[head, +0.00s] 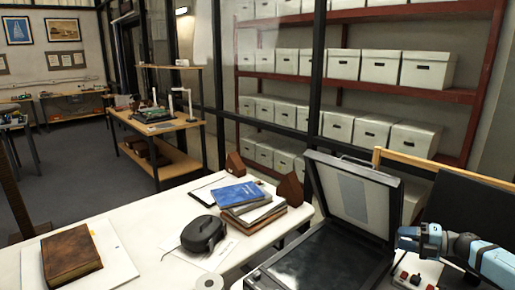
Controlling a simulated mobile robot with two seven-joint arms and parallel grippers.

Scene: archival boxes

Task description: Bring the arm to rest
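My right arm, in light blue and grey, comes in from the right edge of the head view. Its end with my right gripper (408,240) is in front of the open scanner lid's lower right corner. The fingers are too small and turned too far to tell whether they are open or shut. I see nothing clearly held in it. My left arm and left gripper are not in view.
A flatbed scanner (318,268) stands with its lid (352,198) raised. A white control box (412,272) with red buttons is below my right arm. The white table (135,228) holds a brown book (70,254), stacked books (240,195) and a black device (203,233).

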